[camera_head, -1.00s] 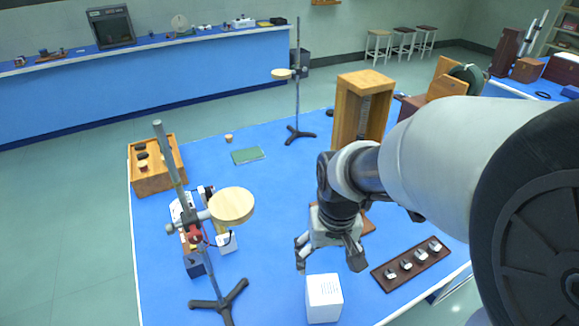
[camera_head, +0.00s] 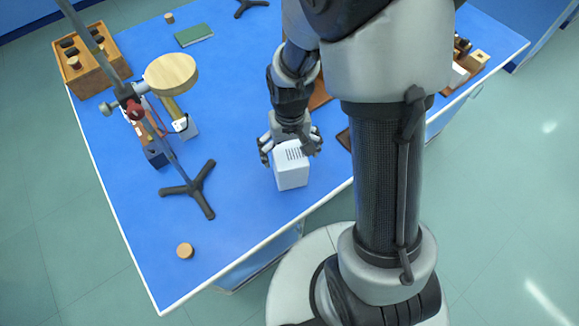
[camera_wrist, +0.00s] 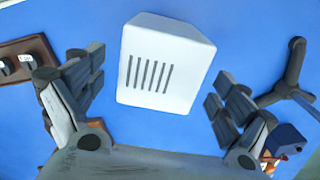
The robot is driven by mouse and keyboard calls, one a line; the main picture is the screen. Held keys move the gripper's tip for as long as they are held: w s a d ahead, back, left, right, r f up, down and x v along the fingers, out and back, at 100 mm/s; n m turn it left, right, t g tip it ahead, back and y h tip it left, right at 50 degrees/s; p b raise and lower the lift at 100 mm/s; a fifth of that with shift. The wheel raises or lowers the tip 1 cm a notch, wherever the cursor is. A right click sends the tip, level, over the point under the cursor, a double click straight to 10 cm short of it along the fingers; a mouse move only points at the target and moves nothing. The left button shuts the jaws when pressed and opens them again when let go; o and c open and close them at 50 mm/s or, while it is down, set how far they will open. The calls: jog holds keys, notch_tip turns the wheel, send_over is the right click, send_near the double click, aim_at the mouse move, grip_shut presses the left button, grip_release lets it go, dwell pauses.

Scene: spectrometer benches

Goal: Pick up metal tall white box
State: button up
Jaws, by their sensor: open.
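The tall white box (camera_head: 292,171) stands upright on the blue table near its front edge, with dark slots on its top. In the wrist view the white box (camera_wrist: 165,65) lies ahead of and between the spread fingers, with blue table visible on both sides. My gripper (camera_head: 290,148) is open, with its fingers over the top part of the box. In the wrist view my gripper (camera_wrist: 160,95) has nothing between its pads touching the box. The far side of the box is partly hidden by the gripper in the head view.
A black tripod stand (camera_head: 190,190) with a round wooden disc (camera_head: 171,74) is left of the box. A small wooden disc (camera_head: 185,250) lies near the front left. A wooden crate (camera_head: 92,60) and a green book (camera_head: 194,35) are further back. Blue table is clear around the box.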

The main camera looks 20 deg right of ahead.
jog(key=shift+s+f+b, duration=0.15)
jog(key=shift+f+b, duration=1.2)
jog(key=shift+f, duration=1.45)
jog(key=shift+r, duration=0.1)
jog(key=c, duration=1.6)
